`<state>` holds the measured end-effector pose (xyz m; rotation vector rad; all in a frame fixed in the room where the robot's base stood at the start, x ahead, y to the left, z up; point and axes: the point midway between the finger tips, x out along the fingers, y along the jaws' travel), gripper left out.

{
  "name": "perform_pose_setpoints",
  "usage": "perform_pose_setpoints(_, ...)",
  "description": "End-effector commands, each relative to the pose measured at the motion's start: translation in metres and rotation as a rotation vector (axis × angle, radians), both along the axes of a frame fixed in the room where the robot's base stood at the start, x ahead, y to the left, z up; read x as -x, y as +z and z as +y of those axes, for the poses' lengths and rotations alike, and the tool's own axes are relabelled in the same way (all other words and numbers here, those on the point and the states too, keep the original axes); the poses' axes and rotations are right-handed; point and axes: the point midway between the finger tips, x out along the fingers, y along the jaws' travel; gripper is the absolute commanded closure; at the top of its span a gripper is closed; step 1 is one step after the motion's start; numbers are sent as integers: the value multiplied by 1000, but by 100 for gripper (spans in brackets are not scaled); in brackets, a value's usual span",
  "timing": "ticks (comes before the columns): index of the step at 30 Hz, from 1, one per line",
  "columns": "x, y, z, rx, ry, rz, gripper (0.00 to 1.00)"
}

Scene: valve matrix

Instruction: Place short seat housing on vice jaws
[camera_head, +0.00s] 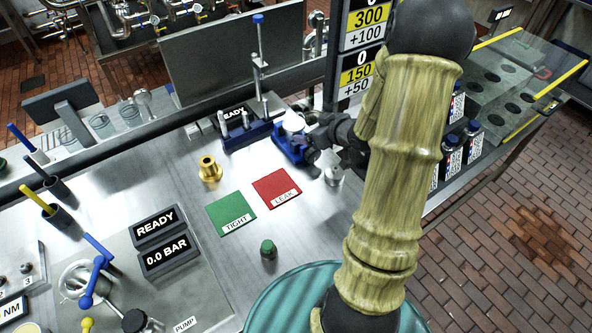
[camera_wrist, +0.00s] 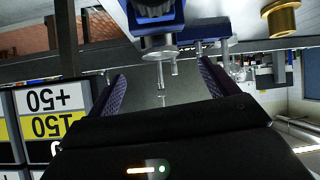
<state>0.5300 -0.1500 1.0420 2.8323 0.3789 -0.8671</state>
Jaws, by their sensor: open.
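A blue vice (camera_head: 287,150) stands on the steel bench, with a pale silver piece (camera_head: 293,122) on top at its jaws. This looks like the short seat housing, but its details are too small to be sure. The wrist view is upside down and shows the blue vice (camera_wrist: 153,8) at the top, with the silver round piece (camera_wrist: 157,44) against it. My gripper (camera_head: 312,138) is beside the vice on its right. In the wrist view its two fingers (camera_wrist: 160,88) are spread apart, with nothing clearly held between them. My wrist hides part of the vice's right side.
A blue rack (camera_head: 246,136) with silver rods stands left of the vice. A brass fitting (camera_head: 210,168), green TIGHT mat (camera_head: 231,213) and red LEAK mat (camera_head: 276,189) lie nearer. A silver cylinder (camera_head: 334,175) stands just below my wrist. Labelled bottles (camera_head: 471,143) stand to the right.

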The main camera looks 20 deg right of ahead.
Motion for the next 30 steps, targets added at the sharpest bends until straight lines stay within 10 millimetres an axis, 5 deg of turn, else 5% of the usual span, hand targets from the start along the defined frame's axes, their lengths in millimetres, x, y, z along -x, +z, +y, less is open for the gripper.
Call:
perform_pose_setpoints(8,52,25,57,138,-190,322,15)
perform_pose_setpoints(18,170,44,141,53,-298,698,15)
perform_pose_setpoints(30,183,45,149,34,-302,742,15)
